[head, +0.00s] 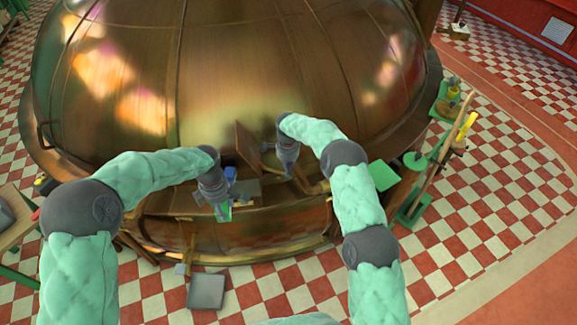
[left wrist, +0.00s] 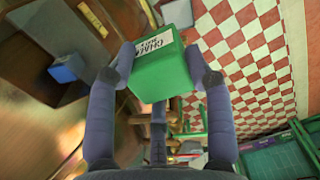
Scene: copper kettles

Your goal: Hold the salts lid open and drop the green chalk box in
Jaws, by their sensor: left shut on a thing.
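The green chalk box (left wrist: 165,72), with a white label reading "CHALK", is held between the fingers of my left gripper (left wrist: 160,60). A sliver of the box (head: 225,212) also shows in the head view below my left gripper (head: 221,204), at the kettle's front ledge. A brown panel, apparently the salts lid (head: 246,146), stands raised against the copper dome. My right gripper (head: 289,173) is just right of this panel, pointing down; its fingers are too small to tell whether they are open or touch the lid. The salts box's opening is mostly hidden by the arms.
A blue block (left wrist: 68,68) lies on a brown surface left of the chalk box in the left wrist view. The large copper kettle (head: 220,70) fills the back. A green stand with tools (head: 415,200) is at the right. Checkered floor (head: 500,205) is clear beyond it.

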